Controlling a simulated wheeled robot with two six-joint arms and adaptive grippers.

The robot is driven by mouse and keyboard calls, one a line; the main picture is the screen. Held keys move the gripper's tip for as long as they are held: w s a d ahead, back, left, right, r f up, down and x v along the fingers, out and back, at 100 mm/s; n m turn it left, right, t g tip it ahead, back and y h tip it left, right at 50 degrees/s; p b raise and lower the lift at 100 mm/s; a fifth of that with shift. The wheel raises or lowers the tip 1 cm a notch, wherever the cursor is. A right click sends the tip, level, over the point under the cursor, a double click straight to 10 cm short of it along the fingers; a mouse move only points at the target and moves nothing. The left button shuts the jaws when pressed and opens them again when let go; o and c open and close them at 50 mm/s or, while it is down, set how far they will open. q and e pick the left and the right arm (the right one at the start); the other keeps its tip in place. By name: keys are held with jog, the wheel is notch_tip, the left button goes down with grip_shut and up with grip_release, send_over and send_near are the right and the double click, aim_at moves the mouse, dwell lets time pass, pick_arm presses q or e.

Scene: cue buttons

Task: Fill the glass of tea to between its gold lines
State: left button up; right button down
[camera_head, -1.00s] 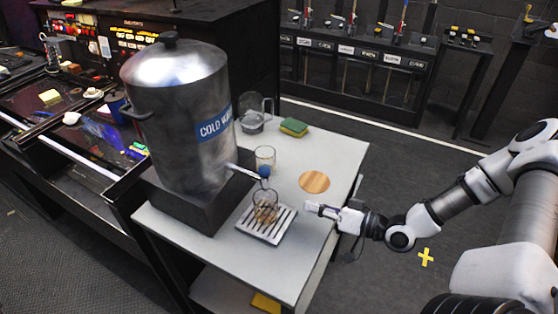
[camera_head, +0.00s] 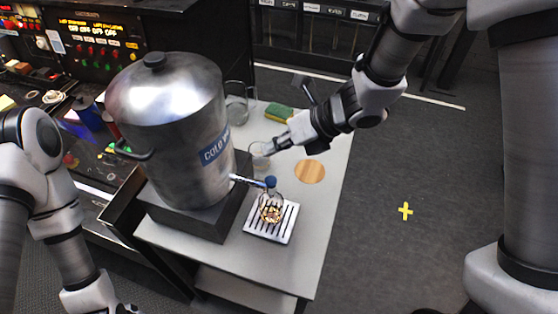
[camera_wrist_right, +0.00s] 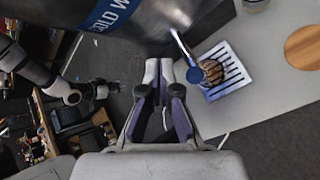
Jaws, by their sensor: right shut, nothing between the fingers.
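The glass (camera_head: 271,212) stands on a slatted drip tray (camera_head: 287,229), below the tap's blue knob (camera_head: 270,182). Brown and gold tones show in it; its level against the gold lines is too small to tell. It also shows in the right wrist view (camera_wrist_right: 211,71). The tap sticks out of a big steel urn (camera_head: 172,130) with a blue "COLD W..." label. My right gripper (camera_head: 268,149) is shut and empty, above the table behind the tap, overlapping a second glass (camera_head: 259,161) in the picture. My left arm comes in at the left; its gripper is at the bottom edge, mostly cut off.
A round wooden coaster (camera_head: 310,171) lies right of the tap. A glass jug (camera_head: 238,104) and a green-yellow sponge (camera_head: 279,112) are at the table's back. The white table (camera_head: 300,262) is bare at its front right. Consoles stand at the left.

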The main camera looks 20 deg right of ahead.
aim_at(274, 180)
notch_tip(274, 180, down, 6)
jog(key=b, duration=0.6)
jog(key=shift+s+a+f, duration=0.1)
pick_arm(q)
notch_tip(274, 180, down, 6)
jog(key=b, duration=0.1)
jog(key=shift+s+d+f, duration=0.15)
jog(key=shift+s, duration=0.15)
pick_arm(e)
jog(key=shift+s+f, duration=0.1)
jog(key=shift+f, duration=0.3)
pick_arm(q)
jog(key=shift+f, duration=0.1)
pick_arm(e)
jog(key=shift+f, duration=0.1)
dwell(0.4)
pick_arm(q)
jog(key=shift+f+b, duration=0.45)
jog(key=shift+b, duration=0.15)
pick_arm(e)
jog(key=shift+f, duration=0.35)
